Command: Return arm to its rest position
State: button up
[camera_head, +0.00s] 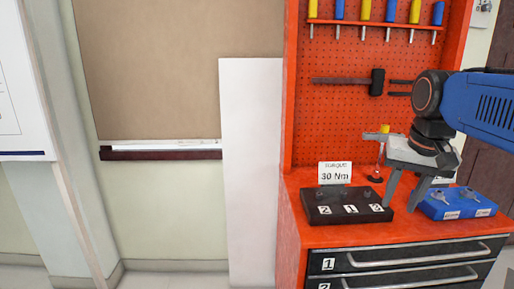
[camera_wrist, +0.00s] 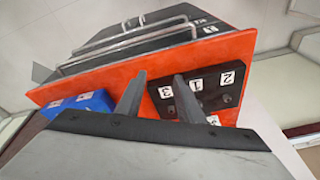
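My gripper (camera_head: 400,206) hangs at the right of the head view, at the end of my blue arm, fingers pointing down. It is above the red workbench top (camera_head: 291,209), between the black numbered holder (camera_head: 330,209) and the blue tray (camera_head: 462,211). Whether the fingertips touch the bench cannot be told.
A red pegboard (camera_head: 340,110) behind the bench holds a hammer (camera_head: 345,81) and several screwdrivers with blue and yellow handles. A "30 Nm" torque sign (camera_head: 335,173) stands behind the holder. Drawers with metal handles (camera_head: 410,258) are below. The floor to the left is clear.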

jog(key=s+a+f+n+t, duration=0.1)
jog(key=s+a+f+n, duration=0.1)
jog(key=s+f, duration=0.4)
jog(key=s+a+f+n, duration=0.2)
jog(key=s+f, duration=0.4)
jog(key=f, duration=0.4)
jog(key=shift+t, duration=0.4)
jog(key=o, duration=0.4)
jog(key=shift+s+f, duration=0.2)
jog(key=shift+f, duration=0.1)
jog(key=o, duration=1)
jog(key=shift+f, duration=0.15)
jog(key=shift+o, duration=1.4)
jog(key=shift+w+r, duration=0.1)
jog(key=shift+r, duration=0.2)
jog(key=w+d+r+m+h, duration=0.15)
jog(key=w+r+m, duration=0.45)
jog(key=w+r, duration=0.75)
jog(key=w+d+r+m, duration=0.3)
jog(key=w+r+m, duration=0.3)
jog(key=w+r, duration=0.8)
jog(key=w+d+r+m, duration=0.2)
jog(key=w+r+m, duration=0.55)
jog(key=r, duration=1.05)
jog(key=w+d+f+n, duration=0.1)
jog(key=w+f, duration=0.3)
jog(key=f, duration=0.5)
jog(key=shift+w+d+n+g, duration=0.25)
jog(key=shift+w+n+g, duration=0.1)
jog(key=shift+n, duration=0.1)
